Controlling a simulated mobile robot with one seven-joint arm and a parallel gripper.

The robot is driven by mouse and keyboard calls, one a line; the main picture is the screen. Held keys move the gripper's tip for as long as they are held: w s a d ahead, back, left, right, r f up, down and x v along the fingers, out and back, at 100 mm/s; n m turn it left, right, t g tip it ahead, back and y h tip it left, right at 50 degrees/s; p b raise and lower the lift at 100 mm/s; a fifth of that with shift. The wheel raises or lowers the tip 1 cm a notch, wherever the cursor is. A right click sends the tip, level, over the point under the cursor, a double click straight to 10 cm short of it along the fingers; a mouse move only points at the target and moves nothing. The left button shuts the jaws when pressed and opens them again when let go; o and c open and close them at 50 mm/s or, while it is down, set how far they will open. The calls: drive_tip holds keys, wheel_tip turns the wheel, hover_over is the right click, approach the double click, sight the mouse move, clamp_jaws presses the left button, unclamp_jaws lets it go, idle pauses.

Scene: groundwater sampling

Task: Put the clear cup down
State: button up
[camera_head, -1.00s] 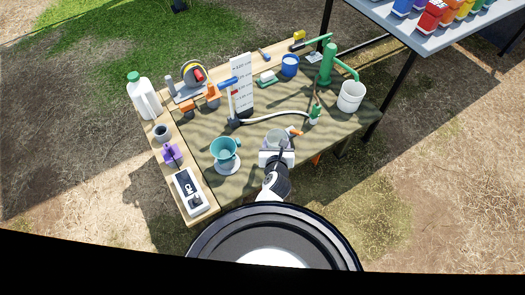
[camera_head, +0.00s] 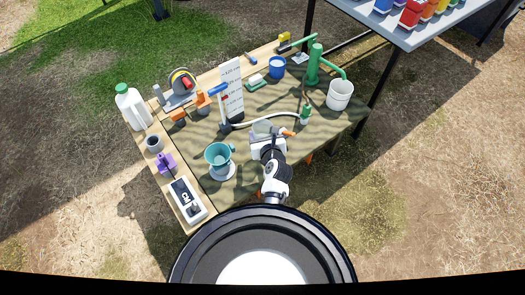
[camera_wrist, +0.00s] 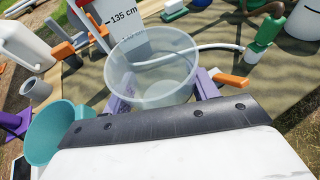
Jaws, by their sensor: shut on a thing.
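The clear cup (camera_wrist: 152,66) is held in my gripper (camera_wrist: 163,92), with a purple finger on either side of it. It looks upright and its open rim faces the wrist camera. In the head view the cup (camera_head: 264,128) shows just beyond my gripper (camera_head: 267,137), over the right part of the cloth-covered table (camera_head: 240,183). I cannot tell whether its base touches the cloth. The cup looks empty.
A teal cup (camera_head: 219,155) on a white base stands to the left. A hose and an orange-handled tool (camera_wrist: 230,80) lie close to the cup's right. A measuring board (camera_head: 231,88) stands behind. A white bucket (camera_head: 340,95) is at the right.

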wheel_tip(320, 180, down, 10)
drive_tip(key=b, duration=0.2)
drive_tip(key=shift+r+b, duration=0.1)
drive_tip(key=shift+b, duration=0.3)
drive_tip(key=shift+f, duration=0.25)
drive_tip(key=o, duration=1)
drive_tip(key=shift+o, duration=0.2)
drive_tip(key=shift+r, duration=0.1)
